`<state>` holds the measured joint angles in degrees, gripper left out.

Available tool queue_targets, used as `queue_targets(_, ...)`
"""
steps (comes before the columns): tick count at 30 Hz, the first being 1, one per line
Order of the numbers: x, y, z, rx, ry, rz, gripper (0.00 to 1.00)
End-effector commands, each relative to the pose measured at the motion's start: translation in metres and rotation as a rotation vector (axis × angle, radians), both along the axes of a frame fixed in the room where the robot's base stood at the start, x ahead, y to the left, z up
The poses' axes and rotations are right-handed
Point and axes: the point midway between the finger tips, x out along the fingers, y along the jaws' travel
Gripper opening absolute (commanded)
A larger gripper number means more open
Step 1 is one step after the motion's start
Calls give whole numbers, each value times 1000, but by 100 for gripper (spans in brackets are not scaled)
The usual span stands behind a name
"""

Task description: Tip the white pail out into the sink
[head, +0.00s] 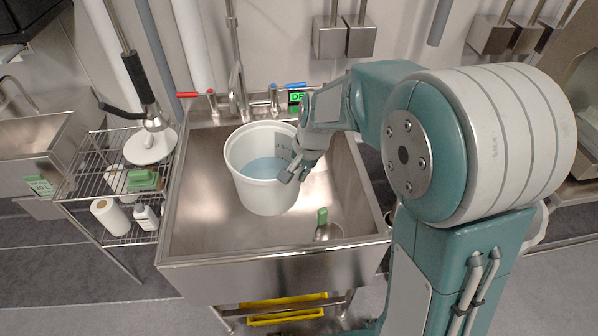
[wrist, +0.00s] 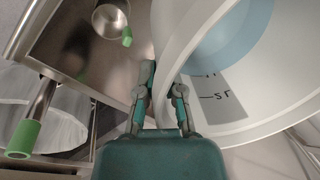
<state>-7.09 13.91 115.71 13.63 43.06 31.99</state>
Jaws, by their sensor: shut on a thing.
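The white pail (head: 266,195) is in the head view, over the steel sink (head: 200,215), and holds bluish liquid. It looks close to upright; I cannot tell whether it touches the sink floor. My gripper (head: 295,168) is at the pail's right rim. In the wrist view, the fingers (wrist: 163,95) are shut on the wall of the pail (wrist: 262,95), one on each side. Volume marks and the liquid show inside it. The sink (wrist: 85,40) is at the upper left there.
A green-handled steel item (head: 325,228) is in the sink's front right. Taps with red (head: 187,95) and blue handles and a tall spout (head: 237,90) stand at the back. A wire rack (head: 95,185) with bottles and a white plunger-like tool (head: 150,145) is at left.

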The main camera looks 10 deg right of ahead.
Motion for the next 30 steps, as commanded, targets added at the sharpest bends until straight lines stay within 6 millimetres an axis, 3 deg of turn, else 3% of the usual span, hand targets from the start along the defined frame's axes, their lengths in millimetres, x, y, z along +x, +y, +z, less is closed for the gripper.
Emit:
queue_targets(11,0,-1,-6,71,-1,-2,0)
queue_targets(30,1,-8,-40,412,3,-5,0)
